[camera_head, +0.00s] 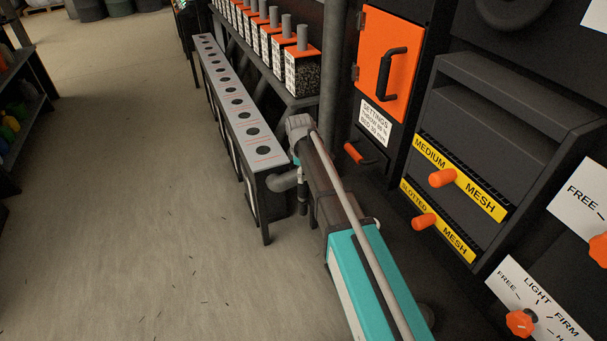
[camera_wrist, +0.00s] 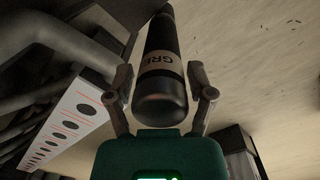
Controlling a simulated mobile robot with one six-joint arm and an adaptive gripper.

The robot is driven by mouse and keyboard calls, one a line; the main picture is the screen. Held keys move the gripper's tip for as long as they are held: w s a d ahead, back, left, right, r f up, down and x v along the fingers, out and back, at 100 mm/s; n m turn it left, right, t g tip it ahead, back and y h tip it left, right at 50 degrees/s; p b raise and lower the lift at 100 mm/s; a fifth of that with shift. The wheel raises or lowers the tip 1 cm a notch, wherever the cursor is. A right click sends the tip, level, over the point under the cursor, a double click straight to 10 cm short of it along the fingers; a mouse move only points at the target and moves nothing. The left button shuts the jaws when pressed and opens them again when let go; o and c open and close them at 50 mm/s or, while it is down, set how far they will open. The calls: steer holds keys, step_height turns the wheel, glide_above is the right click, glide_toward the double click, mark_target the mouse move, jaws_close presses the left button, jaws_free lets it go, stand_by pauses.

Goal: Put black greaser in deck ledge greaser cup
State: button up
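The black greaser (camera_wrist: 161,50) is a dark cylinder with a tan label on which "GRE" can be read. In the wrist view it lies between the two fingers of my gripper (camera_wrist: 162,84), which is shut on it, with open floor beyond. A long pale ledge (camera_head: 252,150) with a row of dark round openings runs along the machine in the head view. It also shows at the left of the wrist view (camera_wrist: 66,130). I cannot tell which opening is the greaser cup. In the head view my arm largely hides my gripper and the greaser.
An orange door (camera_head: 380,52) and mesh drawers with orange knobs (camera_head: 443,178) are at the right. A dark shelf (camera_head: 22,105) stands far left. The floor (camera_head: 130,180) between is clear.

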steer(key=shift+o, duration=0.7)
steer(key=shift+r, duration=0.25)
steer(key=r+p, duration=0.3)
steer(key=p, duration=0.1)
steer(key=r+p, duration=0.8)
steer(key=shift+s+a+r, duration=0.15)
steer(key=shift+a+r, duration=0.1)
steer(key=shift+a, duration=0.1)
stand_by(0.5)
steer(key=s+d+m, duration=0.7)
steer(key=s+d, duration=0.1)
steer(key=s, duration=0.3)
steer(key=s+d+m, duration=0.7)
steer(key=s+d, duration=0.1)
steer(key=s, duration=0.3)
steer(key=shift+s+d+y, duration=0.25)
steer(key=shift+y, duration=0.05)
